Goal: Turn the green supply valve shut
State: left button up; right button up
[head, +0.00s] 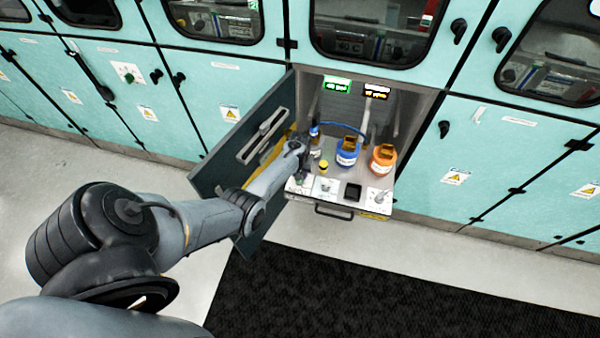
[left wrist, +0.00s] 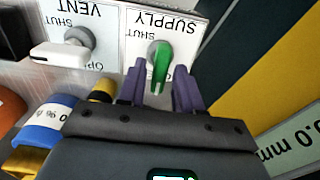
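The green supply valve handle (left wrist: 161,62) shows in the left wrist view on a white plate marked SUPPLY (left wrist: 165,22), which appears upside down. The handle runs from its round pivot down the picture, toward my gripper. A SHUT mark is at the pivot's upper left. My left gripper (left wrist: 159,72) is open, with one purple finger on each side of the handle and a visible gap on both sides. In the head view my left gripper (head: 303,176) is over the left front of the drawer shelf, and the green handle is hard to make out there. My right gripper is not in view.
The vent valve (left wrist: 60,53) with a white handle sits beside the supply plate. Blue (head: 347,154) and orange (head: 383,160) containers stand on the shelf, with a small yellow-topped item (head: 323,167) nearer my gripper. An open dark door (head: 222,160) stands left of the bay.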

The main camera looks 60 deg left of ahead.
pick_arm(q)
grip_shut()
jog(key=shift+m, duration=0.4)
jog(key=m+p, duration=0.1)
jog(key=m, duration=0.1)
jog(key=shift+m+p, duration=0.3)
jog(key=shift+m, duration=0.1)
jog(key=m+p, duration=0.1)
jog(key=m, duration=0.8)
jog(key=m+b, duration=0.1)
jog(key=m, duration=0.4)
jog(key=shift+m, duration=0.3)
